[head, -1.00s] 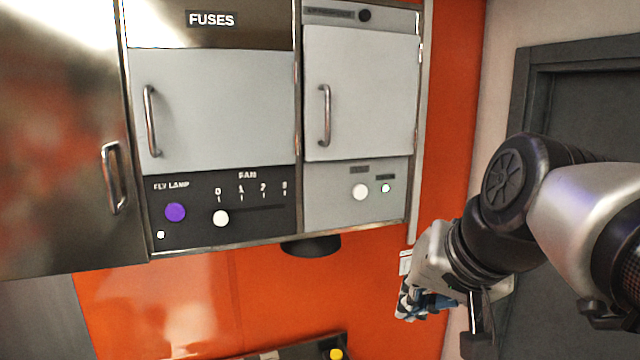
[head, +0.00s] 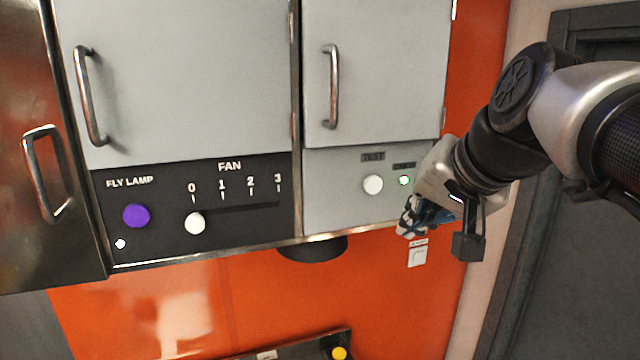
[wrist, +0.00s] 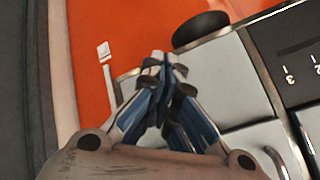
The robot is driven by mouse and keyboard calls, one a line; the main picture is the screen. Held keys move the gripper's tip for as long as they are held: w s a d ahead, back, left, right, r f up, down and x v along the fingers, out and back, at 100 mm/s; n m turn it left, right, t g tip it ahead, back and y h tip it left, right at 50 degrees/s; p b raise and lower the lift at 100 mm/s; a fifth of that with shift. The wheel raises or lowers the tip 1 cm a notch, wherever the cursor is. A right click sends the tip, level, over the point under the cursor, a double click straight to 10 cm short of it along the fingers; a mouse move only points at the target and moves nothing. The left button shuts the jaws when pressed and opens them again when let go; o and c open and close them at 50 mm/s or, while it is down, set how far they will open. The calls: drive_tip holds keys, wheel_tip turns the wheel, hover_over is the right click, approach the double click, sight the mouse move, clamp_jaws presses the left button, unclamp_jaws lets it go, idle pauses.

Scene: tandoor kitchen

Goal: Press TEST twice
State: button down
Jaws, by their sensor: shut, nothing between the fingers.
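The TEST button is a round white knob (head: 373,184) on the grey panel under the right cabinet door in the head view. A dark label (head: 373,157) reading TEST sits just above it. A small lit green lamp (head: 404,180) is to its right, under another dark label. My gripper (head: 408,229) is at the lower right of the panel, below and right of the button, apart from it. Its blue-sided fingers are closed together and empty, also in the wrist view (wrist: 160,62). In the wrist view the button is not visible.
To the left is a black panel with a purple FLY LAMP button (head: 136,215) and a white FAN slider knob (head: 195,223) at 0. Bar handles (head: 331,87) stick out from the cabinet doors. A dark round fitting (head: 312,248) hangs under the cabinet.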

drive_tip(key=shift+w+a+p, duration=0.45)
drive_tip(key=shift+w+p, duration=0.15)
drive_tip(key=shift+w, duration=0.85)
drive_tip(key=shift+w+a+p, duration=0.45)
drive_tip(key=shift+w+p, duration=0.1)
drive_tip(key=shift+w, duration=0.85)
drive_tip(key=shift+w+a+p, duration=0.45)
drive_tip(key=shift+w+p, duration=0.15)
drive_tip(key=shift+w, duration=0.85)
drive_tip(key=shift+w, duration=0.1)
drive_tip(key=shift+w+a, duration=0.15)
drive_tip(key=shift+w, duration=0.15)
drive_tip(key=shift+w+a+p, duration=0.1)
drive_tip(key=shift+w+p, duration=0.3)
drive_tip(key=shift+s, duration=0.1)
drive_tip(key=shift+s+d+b, duration=0.25)
drive_tip(key=shift+s+b, duration=0.2)
drive_tip(key=shift+s, duration=0.3)
drive_tip(key=shift+f, duration=0.1)
drive_tip(key=shift+s+d+b, duration=0.25)
drive_tip(key=shift+s+b, duration=0.15)
drive_tip(key=shift+s, duration=0.4)
drive_tip(key=shift+s+d+b, duration=0.3)
drive_tip(key=shift+s+b, duration=0.05)
drive_tip(key=shift+s, duration=0.4)
drive_tip(key=shift+s+d+b, duration=0.25)
drive_tip(key=shift+s+b, duration=0.15)
drive_tip(key=shift+s, duration=0.4)
